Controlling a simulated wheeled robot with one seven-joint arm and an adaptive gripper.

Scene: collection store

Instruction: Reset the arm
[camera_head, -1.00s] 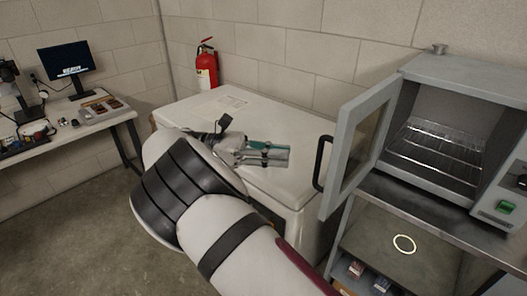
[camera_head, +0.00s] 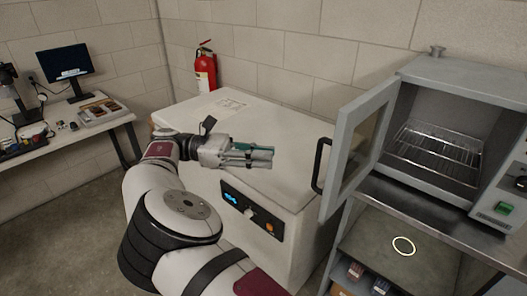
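My gripper (camera_head: 258,156) is in front of and above the white chest unit (camera_head: 285,125), pointing right. Its fingers, with teal parts, lie close together in this side-on view, and I cannot tell whether they are open or shut. I see no object held in it. My arm comes up from the bottom of the view and bends at the left of the chest.
An oven (camera_head: 440,130) with a wire rack stands at right, its door (camera_head: 357,145) swung open toward the chest. A shelf with a pale ring (camera_head: 403,246) is below. A fire extinguisher (camera_head: 205,68) is at the back wall. A desk with a monitor (camera_head: 63,62) is at left.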

